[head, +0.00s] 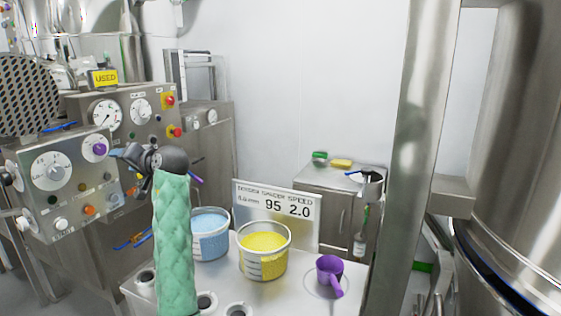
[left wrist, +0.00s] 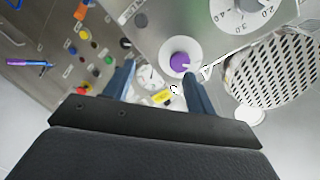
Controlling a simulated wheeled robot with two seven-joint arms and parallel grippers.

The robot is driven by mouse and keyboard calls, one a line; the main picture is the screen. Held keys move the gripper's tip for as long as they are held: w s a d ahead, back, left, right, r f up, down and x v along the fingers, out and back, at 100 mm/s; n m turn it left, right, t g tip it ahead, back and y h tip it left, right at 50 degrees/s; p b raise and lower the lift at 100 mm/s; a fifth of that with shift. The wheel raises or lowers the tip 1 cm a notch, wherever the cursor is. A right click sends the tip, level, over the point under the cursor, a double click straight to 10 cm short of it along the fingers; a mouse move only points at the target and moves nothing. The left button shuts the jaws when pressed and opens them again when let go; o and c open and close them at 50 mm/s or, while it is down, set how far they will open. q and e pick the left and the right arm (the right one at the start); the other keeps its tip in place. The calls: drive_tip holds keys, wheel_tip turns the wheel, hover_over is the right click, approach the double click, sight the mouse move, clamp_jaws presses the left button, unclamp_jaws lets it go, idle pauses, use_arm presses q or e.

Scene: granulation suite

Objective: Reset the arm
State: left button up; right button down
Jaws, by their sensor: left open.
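My left arm, in a green quilted sleeve (head: 172,245), rises from the bottom of the head view. Its dark left gripper (head: 118,154) is in front of the steel control panel (head: 38,160), close to a purple-centred dial (head: 96,149). In the left wrist view the two blue fingers of the left gripper (left wrist: 158,68) are spread apart with nothing held between them. The purple knob (left wrist: 180,61) shows near the right finger; whether they touch cannot be told. My right gripper is not in view.
A bench (head: 220,285) holds a tub of blue material (head: 210,245), a tub of yellow material (head: 263,262), a purple scoop (head: 330,274) and a sign reading 95 and 2.0 (head: 277,209). A steel post (head: 412,120) and large vessel (head: 525,130) stand right.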

use_arm(q)
drive_tip(key=s+d+f+t+h, duration=0.2)
drive_tip(key=d+t+h, duration=0.4)
drive_tip(key=d, duration=0.4)
drive_tip(key=s+d+f+m+g+h, duration=0.15)
drive_tip(key=s+d+f+h, duration=0.35)
drive_tip(key=f, duration=0.5)
drive_tip(key=s+d+f+m+g+h, duration=0.1)
drive_tip(key=s+d+f+g+h, duration=0.15)
drive_tip(key=s+d+f, duration=0.7)
drive_tip(key=s+d+f+m+g+h, duration=0.2)
drive_tip(key=s+f+g, duration=0.5)
drive_tip(key=s+f, duration=2.5)
drive_tip(key=s+d, duration=0.1)
drive_tip(key=s, duration=0.3)
drive_tip(key=shift+d+f+g, duration=0.3)
drive_tip(key=shift+d+f, duration=0.05)
drive_tip(key=shift+h, duration=0.25)
